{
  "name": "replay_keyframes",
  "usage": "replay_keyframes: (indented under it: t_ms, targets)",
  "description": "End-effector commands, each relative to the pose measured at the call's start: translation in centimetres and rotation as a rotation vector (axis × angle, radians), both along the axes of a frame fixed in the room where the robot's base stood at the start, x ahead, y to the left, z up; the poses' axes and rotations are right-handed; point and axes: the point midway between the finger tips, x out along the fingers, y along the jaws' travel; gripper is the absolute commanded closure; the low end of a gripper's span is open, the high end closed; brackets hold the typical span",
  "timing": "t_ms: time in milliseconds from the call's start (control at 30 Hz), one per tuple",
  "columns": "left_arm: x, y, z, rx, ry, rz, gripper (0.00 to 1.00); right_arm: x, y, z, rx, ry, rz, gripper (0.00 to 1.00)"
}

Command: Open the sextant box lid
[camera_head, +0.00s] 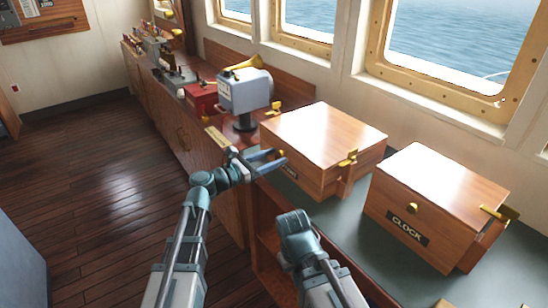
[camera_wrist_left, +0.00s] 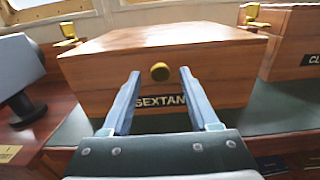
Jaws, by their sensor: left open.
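The sextant box (camera_head: 322,132) is a wooden box on the green-topped counter, with its lid closed flat. In the left wrist view the box (camera_wrist_left: 100,76) faces me, with a round brass knob (camera_wrist_left: 160,72) on its front above a partly covered SEXTANT label (camera_wrist_left: 160,102). My left gripper (camera_head: 279,158) is open and empty at the box's front. In the left wrist view its fingertips (camera_wrist_left: 159,76) appear either side of the knob; I cannot tell how far away it is. My right arm shows at the bottom centre, but its gripper is not visible.
A similar CLOCK box (camera_head: 435,195), also closed, stands to the right. A grey instrument with a yellow horn (camera_head: 243,92) stands to the left, beside a red box (camera_head: 201,97). Brass brackets (camera_head: 347,158) stick out from the box sides. Windows line the wall behind; floor (camera_head: 110,190) is clear.

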Motion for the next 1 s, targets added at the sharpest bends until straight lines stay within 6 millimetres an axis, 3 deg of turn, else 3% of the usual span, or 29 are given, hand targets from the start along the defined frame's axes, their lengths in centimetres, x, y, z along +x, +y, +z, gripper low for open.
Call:
replay_keyframes:
  t_ms: [367,733,1000]
  targets:
    - [0.28,-0.47,0.0,0.0,0.0,0.0,0.39,0.0,0.0,0.0,0.0,0.0,0.0,1.0]
    - [0.29,-0.45,0.0,0.0,0.0,0.0,1.0,0.0,0.0,0.0,0.0,0.0,0.0,1.0]
    - [0.27,-0.44,0.0,0.0,0.0,0.0,1.0,0.0,0.0,0.0,0.0,0.0,0.0,1.0]
